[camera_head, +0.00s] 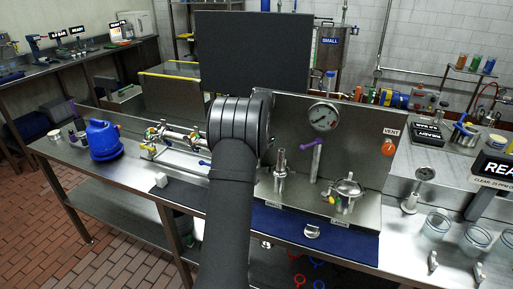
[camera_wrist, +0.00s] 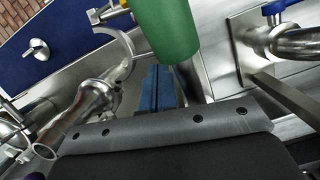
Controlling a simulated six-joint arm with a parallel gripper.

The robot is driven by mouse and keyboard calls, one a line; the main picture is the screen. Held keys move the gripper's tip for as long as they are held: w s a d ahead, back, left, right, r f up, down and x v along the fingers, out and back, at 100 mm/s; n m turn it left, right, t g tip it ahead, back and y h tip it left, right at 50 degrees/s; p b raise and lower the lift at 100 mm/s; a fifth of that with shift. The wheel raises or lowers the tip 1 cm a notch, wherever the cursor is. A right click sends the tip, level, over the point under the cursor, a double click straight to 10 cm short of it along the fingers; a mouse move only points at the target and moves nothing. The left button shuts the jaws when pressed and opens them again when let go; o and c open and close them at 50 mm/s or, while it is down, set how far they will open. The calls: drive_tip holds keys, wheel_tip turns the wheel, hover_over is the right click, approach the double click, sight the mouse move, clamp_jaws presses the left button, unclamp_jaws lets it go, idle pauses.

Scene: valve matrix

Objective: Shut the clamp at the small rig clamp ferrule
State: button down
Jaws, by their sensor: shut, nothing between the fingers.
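In the wrist view a steel clamp ring (camera_wrist: 118,42) with a brass-coloured end piece (camera_wrist: 92,15) curves near the end of a steel ferrule pipe (camera_wrist: 90,105). The ring shows a gap, so it looks open. A thick green cylinder (camera_wrist: 166,25) stands close beside the ring; whether it belongs to the clamp I cannot tell. My gripper (camera_wrist: 158,88) is shut and empty, its blue-grey fingers just below the green cylinder and right of the ring. In the head view my arm hides the gripper; an upright steel post (camera_head: 280,165) stands right of it.
A gauge panel (camera_head: 345,140) stands behind the post. A purple-handled post (camera_head: 315,160) and a domed fitting (camera_head: 347,190) are to the right. A blue mat (camera_head: 290,222) with a metal piece (camera_head: 312,231) lies in front. A pipe manifold (camera_head: 178,140) and blue jug (camera_head: 104,140) are left.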

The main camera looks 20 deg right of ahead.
drive_tip(key=shift+s+a+f, duration=0.1)
drive_tip(key=shift+f, duration=0.45)
drive_tip(key=shift+s+a, duration=0.3)
drive_tip(key=shift+r, duration=0.1)
wheel_tip(320, 180, up, 10)
drive_tip(key=w+d+n, duration=0.1)
drive_tip(key=w+d, duration=0.1)
drive_tip(key=x, duration=1)
drive_tip(key=shift+s, duration=0.15)
